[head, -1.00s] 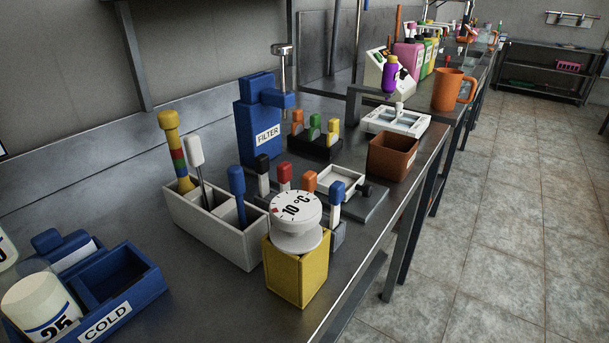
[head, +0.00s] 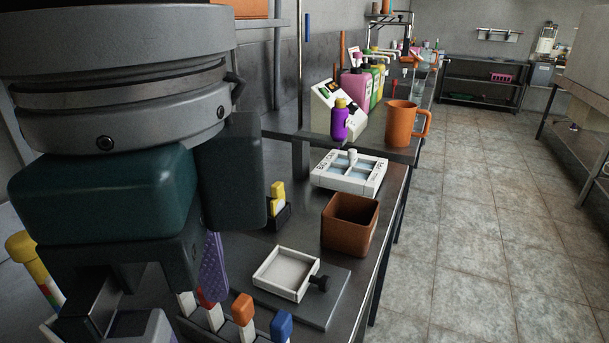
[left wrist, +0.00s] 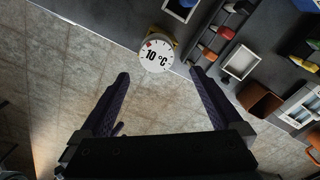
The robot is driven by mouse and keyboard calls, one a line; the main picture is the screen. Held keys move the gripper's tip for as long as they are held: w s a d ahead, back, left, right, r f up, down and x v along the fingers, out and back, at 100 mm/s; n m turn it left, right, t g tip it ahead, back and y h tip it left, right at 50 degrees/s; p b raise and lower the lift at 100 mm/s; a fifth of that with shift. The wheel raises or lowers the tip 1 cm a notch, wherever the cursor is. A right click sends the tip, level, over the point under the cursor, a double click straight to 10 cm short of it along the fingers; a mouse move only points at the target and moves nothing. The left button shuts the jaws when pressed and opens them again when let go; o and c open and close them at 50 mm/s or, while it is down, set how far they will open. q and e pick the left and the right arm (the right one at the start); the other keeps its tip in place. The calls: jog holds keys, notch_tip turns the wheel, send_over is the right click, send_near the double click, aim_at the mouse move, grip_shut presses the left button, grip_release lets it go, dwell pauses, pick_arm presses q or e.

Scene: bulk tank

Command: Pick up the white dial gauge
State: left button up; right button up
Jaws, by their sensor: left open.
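The white dial gauge (left wrist: 156,57), a round disc marked 10 °C with a red mark, shows in the left wrist view at the bench edge. A little of its yellow holder (left wrist: 172,42) shows behind it. My left gripper (left wrist: 158,76) is open and empty. The gauge appears between and just beyond its two dark fingertips, with no visible contact. In the head view my left gripper and wrist fill the left side and block a clear sight of the gauge. My right gripper is in neither current view.
Blue (head: 281,325) and orange-topped (head: 243,309) tools stand beside a white square tray (head: 286,273). A brown open box (head: 350,224), a white compartment tray (head: 349,174) and an orange mug (head: 402,122) are farther along. Open tiled floor lies right of the bench.

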pick_arm(q)
jog(key=f, duration=0.5)
jog(key=f+b, duration=0.1)
jog(key=f, duration=0.2)
jog(key=shift+s+a+f, duration=0.15)
jog(key=shift+s+a, duration=0.05)
jog(key=shift+s, duration=0.05)
jog(key=shift+c, duration=0.4)
jog(key=c, duration=1.3)
